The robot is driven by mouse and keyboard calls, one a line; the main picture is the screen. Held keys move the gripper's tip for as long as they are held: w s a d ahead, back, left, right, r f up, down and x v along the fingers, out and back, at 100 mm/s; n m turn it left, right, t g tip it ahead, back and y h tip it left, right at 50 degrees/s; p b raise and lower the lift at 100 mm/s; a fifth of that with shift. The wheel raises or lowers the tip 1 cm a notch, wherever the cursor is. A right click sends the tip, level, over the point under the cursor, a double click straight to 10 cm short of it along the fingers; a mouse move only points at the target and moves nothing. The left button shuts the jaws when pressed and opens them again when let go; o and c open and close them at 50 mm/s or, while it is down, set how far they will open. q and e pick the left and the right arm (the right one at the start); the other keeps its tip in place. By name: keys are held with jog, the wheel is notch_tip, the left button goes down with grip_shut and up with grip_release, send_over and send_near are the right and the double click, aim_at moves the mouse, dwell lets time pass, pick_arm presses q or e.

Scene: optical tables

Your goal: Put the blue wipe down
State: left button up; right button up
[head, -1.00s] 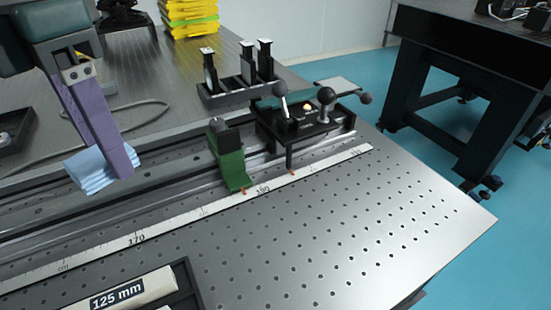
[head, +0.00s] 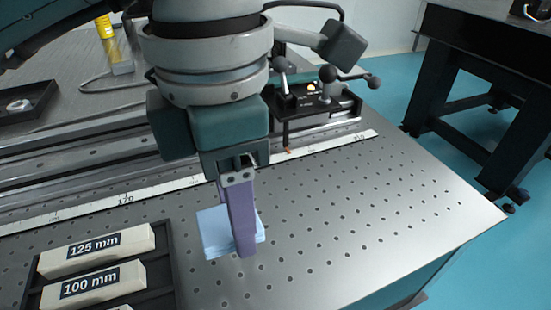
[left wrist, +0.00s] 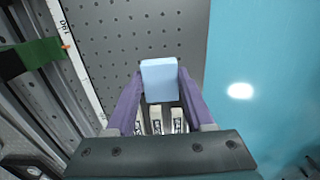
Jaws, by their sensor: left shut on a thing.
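The blue wipe (head: 216,232) is a light blue folded pad. My left gripper (head: 241,250) has purple fingers and is shut on it, over the perforated front part of the optical table (head: 340,210). In the left wrist view the wipe (left wrist: 160,80) sits between the two purple fingertips of the left gripper (left wrist: 159,88). I cannot tell whether the wipe touches the table top. My right gripper is not in view.
A black tray (head: 168,262) with labelled blocks, 125 mm (head: 96,249) and 100 mm (head: 93,284), lies left of the wipe. A ruler (head: 95,209) and a rail run behind. A black device with knobs (head: 318,100) stands at the back. Bare table lies to the right.

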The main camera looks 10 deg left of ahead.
aim_at(245, 265)
pick_arm(q)
notch_tip(245, 265, down, 7)
jog(key=shift+r+b, duration=0.1)
jog(key=shift+b, duration=0.4)
jog(key=shift+f, duration=0.3)
jog(key=o, duration=1.2)
jog(key=shift+r, duration=0.1)
jog(key=shift+r, duration=0.35)
notch_tip(245, 265, up, 12)
jog(key=shift+f+p, duration=0.15)
jog(key=shift+p, duration=0.65)
